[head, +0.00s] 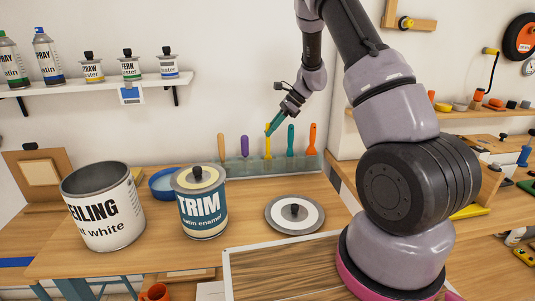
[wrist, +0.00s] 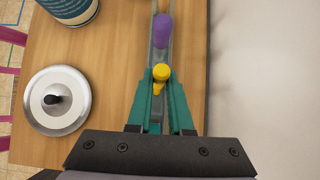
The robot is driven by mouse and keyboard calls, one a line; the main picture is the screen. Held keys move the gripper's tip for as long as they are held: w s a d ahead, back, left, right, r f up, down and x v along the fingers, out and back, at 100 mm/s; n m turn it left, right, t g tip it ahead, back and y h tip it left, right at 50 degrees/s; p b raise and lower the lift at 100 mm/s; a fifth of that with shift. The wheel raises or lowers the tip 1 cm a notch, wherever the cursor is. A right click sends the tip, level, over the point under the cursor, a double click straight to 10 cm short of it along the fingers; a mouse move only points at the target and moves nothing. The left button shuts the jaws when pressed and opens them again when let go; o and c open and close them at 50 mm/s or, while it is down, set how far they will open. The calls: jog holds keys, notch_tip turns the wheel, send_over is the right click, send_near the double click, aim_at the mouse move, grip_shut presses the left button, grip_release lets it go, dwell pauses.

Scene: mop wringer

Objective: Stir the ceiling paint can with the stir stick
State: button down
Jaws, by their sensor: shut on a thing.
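The ceiling paint can (head: 102,222) stands open on the left of the bench, grey inside; its contents cannot be seen. Several upright handles stand in a rack (head: 246,168) by the wall: tan (head: 222,147), purple (head: 246,149), yellow (head: 267,150), teal (head: 290,141) and orange (head: 311,139). I cannot tell for sure which is the stir stick. My gripper (head: 270,128) is over the rack, its teal fingers shut on the yellow-handled tool. In the wrist view the yellow top (wrist: 160,72) shows between the fingertips (wrist: 163,80). The tool's lower part is hidden.
The closed trim can (head: 202,205) stands between the ceiling can and a round lid (head: 295,214) lying on the bench. A blue dish (head: 163,187) sits behind the cans. A shelf (head: 100,86) with spray cans and small jars hangs above.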

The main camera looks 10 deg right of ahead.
jog(key=shift+r, duration=0.1)
notch_tip(320, 180, up, 9)
dwell(1.1)
jog(key=shift+s, duration=0.1)
